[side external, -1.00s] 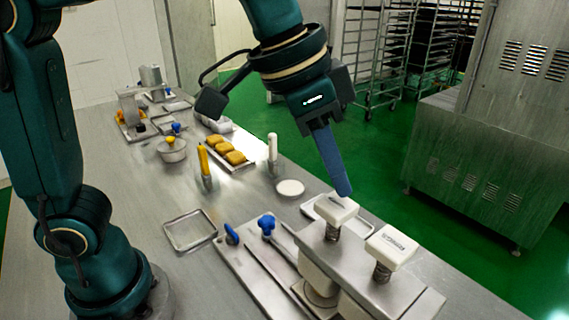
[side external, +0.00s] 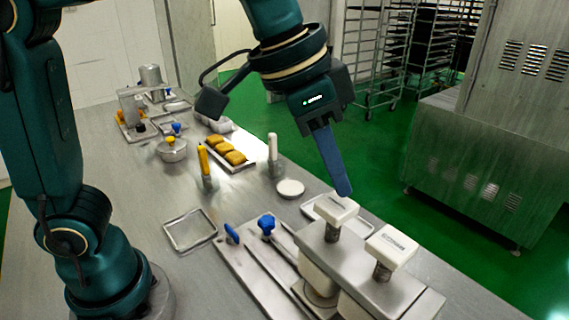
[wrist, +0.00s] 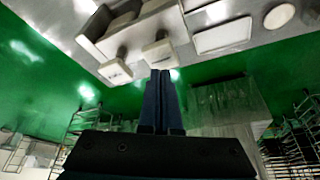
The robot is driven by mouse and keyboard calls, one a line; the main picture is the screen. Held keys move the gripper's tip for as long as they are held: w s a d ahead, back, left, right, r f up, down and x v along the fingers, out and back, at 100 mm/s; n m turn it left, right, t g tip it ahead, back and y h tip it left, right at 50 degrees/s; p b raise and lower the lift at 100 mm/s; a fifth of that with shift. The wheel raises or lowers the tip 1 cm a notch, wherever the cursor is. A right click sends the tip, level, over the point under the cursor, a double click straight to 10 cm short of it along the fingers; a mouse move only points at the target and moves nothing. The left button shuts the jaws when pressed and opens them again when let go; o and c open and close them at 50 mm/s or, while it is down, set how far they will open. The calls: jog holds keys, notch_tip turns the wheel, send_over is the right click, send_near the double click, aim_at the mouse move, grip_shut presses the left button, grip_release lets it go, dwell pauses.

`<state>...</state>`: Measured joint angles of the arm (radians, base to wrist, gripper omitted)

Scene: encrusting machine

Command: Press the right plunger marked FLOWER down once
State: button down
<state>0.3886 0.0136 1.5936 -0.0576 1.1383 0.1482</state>
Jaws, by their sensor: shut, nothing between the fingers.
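Two plungers with white square caps on springs stand on the metal machine in the side view: a left one (side external: 337,209) and a right one (side external: 391,246). The right cap bears a dark label too small to read; I cannot read FLOWER on either. Both are up, with spring showing below. My gripper (side external: 344,193) is shut and empty, its blue fingers pointing down at the far edge of the left cap; I cannot tell if they touch. The wrist view shows the fingertips (wrist: 160,76) beside one cap (wrist: 159,53), with the other cap (wrist: 115,71) to the left.
Blue knobs (side external: 267,225) stand on the machine's plate. An empty tray (side external: 189,230), a white disc (side external: 290,188), a tray with yellow pieces (side external: 228,152) and upright yellow (side external: 204,163) and white (side external: 272,150) handles are on the table. Air above the right plunger is clear.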

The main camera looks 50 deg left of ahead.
aim_at(328, 204)
jog(key=shift+f, duration=0.15)
dwell(0.3)
jog(key=shift+f, duration=2.7)
jog(key=shift+r, duration=4.6)
